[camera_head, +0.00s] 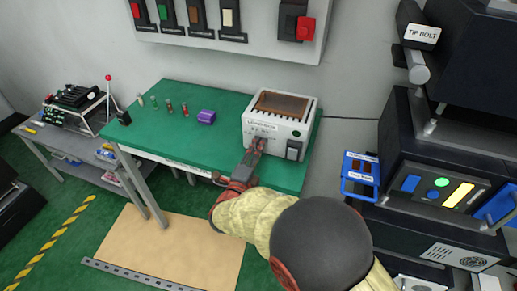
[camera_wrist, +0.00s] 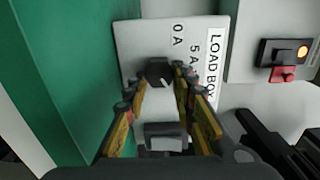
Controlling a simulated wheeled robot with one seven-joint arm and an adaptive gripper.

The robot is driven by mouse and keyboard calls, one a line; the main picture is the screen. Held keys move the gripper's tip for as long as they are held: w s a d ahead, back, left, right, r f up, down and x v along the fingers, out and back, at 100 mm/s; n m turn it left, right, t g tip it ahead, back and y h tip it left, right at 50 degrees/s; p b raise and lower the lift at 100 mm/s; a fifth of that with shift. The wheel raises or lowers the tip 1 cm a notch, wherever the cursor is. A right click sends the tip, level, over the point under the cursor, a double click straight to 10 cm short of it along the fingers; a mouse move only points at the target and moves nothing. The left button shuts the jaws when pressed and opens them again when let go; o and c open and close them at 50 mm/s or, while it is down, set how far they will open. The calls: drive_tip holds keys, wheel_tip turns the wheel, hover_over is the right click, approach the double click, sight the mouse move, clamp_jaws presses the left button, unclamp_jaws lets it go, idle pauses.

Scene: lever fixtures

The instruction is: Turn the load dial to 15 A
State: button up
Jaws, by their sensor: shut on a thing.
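The load box (camera_head: 280,115) is a white unit with a brown grille top, on the green bench. My gripper (camera_head: 257,148) is at its front face and hides the dial in the head view. In the wrist view, the black load dial (camera_wrist: 157,70) sits between the fingertips of my gripper (camera_wrist: 161,80), which is shut on it. The panel appears sideways there, with "0 A" and "5 A" marks readable. Other marks are hidden behind the finger. A pale line shows on the dial, but I cannot tell which mark it meets.
A dark switch (camera_head: 294,150) is on the box's right front. A purple block (camera_head: 206,117) and several small cylinders stand on the green bench (camera_head: 185,145) to the left. A wall panel (camera_head: 245,45) is behind. Dark equipment with a blue-handled part (camera_head: 360,175) stands at right.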

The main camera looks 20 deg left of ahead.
drive_tip(key=shift+f, duration=0.1)
drive_tip(key=o, duration=1.1)
drive_tip(key=shift+o, duration=0.2)
drive_tip(key=s, duration=1.2)
drive_tip(key=shift+a, duration=0.45)
